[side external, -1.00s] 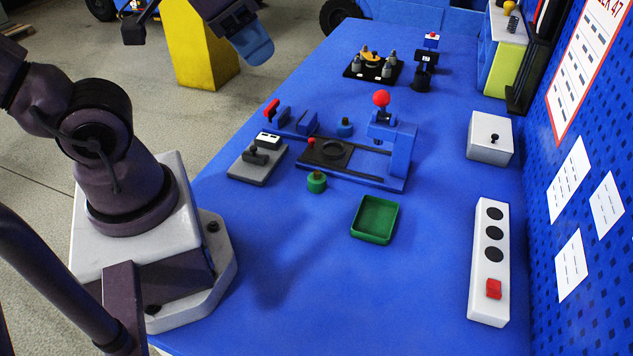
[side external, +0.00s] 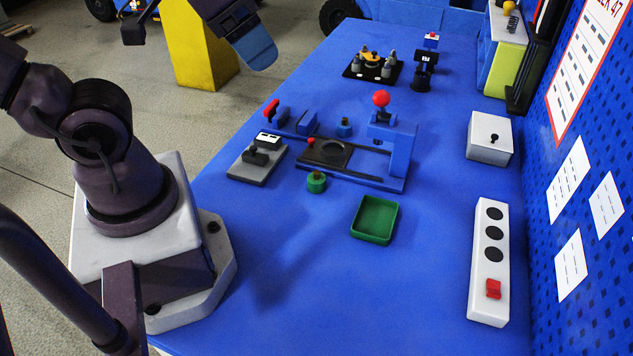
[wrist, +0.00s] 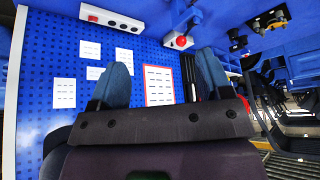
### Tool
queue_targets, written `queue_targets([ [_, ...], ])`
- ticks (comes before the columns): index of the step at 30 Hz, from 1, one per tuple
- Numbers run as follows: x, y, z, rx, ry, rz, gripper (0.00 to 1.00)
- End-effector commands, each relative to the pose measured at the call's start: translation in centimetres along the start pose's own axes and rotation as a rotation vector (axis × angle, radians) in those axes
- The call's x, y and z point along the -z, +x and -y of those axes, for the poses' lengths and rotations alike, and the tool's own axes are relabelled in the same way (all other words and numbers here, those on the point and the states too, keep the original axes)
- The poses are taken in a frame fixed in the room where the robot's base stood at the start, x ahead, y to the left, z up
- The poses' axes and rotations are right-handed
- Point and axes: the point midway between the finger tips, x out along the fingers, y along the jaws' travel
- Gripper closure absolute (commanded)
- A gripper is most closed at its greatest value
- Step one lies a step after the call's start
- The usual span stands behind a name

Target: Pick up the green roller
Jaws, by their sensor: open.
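The green roller (side external: 316,182) is a short upright cylinder with a small brownish knob on top. It stands on the blue table, in front of the blue fixture (side external: 397,158) with its black sliding plate. My gripper (side external: 262,54) is high at the upper left of the side view, well away from the roller and above it. In the wrist view my gripper (wrist: 162,78) shows two blue fingers spread apart with nothing between them. The roller cannot be made out in the wrist view.
A green tray (side external: 359,238) lies right of the roller. A grey switch block (side external: 244,171) stands to its left. A red-knobbed lever (side external: 381,98) rises from the fixture. A white button panel (side external: 481,276) and grey box (side external: 489,150) line the right side. The near table is clear.

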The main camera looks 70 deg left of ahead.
Motion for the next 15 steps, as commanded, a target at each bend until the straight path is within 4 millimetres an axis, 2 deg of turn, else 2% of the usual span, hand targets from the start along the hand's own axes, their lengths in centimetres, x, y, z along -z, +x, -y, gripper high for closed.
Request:
queue_targets([
  [6, 0.0, 0.1, -0.2, -0.005, 0.011, 0.004, 0.28],
  [8, -0.1, 0.7, -0.6, -0.013, 0.025, 0.034, 0.28],
  [11, -0.5, 2.4, -1.4, -0.028, 0.062, 0.124, 0.28],
  [15, -0.7, 5.8, -2.7, -0.024, 0.165, 0.293, 0.28],
])
